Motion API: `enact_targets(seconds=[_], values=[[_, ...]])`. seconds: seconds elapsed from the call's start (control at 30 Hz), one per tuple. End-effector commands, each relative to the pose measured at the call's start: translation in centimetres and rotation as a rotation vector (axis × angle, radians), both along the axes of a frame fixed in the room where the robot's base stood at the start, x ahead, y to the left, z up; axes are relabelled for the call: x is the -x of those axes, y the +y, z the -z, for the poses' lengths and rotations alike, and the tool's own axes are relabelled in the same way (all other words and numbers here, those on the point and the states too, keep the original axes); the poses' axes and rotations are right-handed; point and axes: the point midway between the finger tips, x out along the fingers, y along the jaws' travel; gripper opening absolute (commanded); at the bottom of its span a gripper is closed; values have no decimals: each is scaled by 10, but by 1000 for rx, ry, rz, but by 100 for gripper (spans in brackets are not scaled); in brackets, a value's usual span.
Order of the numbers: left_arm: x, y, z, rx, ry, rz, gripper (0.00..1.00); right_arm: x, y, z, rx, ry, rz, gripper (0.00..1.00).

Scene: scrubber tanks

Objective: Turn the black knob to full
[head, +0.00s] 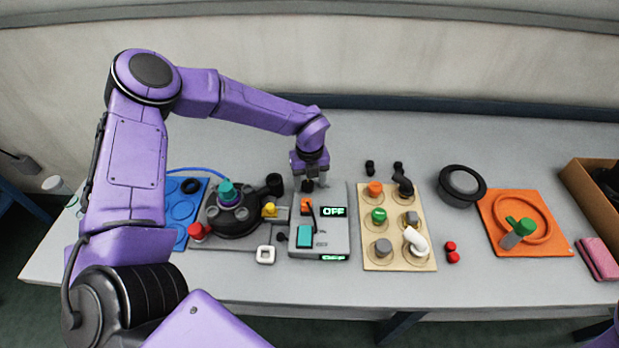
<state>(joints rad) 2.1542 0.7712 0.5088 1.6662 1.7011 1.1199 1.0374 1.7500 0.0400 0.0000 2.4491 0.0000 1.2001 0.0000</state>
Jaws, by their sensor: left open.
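A grey control box (343,241) stands on the table in the middle of the head view. Its upper display (333,211) reads OFF, and a smaller green-lit display (333,257) is at its front edge. A black knob (308,186) shows at the back of the box, partly hidden by my left gripper (309,181). The gripper is open and points down, with its fingers at or just above the knob. I cannot tell whether they touch it. The box also carries an orange switch (307,204) and a teal block (304,236). My right gripper is not in view.
Left of the box is a round black fixture (235,218) with a teal knob and a yellow part. Right are a beige board (368,258) with caps and fittings, a black round lid (462,185), an orange mat (563,247) and a cardboard box (590,180).

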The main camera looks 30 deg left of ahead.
Motion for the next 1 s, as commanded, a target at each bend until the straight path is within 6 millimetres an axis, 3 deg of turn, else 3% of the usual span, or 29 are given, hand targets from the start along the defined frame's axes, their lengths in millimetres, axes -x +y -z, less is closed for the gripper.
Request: enact_targets(seconds=[0.2, 0.37, 0.4, 0.77, 1.0], values=[[0, 0, 1, -1, -1, -1, 63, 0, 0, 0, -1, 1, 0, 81], [0, 1, 1, -1, -1, -1, 10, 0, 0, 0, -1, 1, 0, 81], [0, 1, 1, -1, -1, -1, 7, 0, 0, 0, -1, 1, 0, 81], [0, 1, 1, 0, -2, 32, 7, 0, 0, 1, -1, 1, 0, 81], [0, 2, 2, -2, -2, 164, 7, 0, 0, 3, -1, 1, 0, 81]])
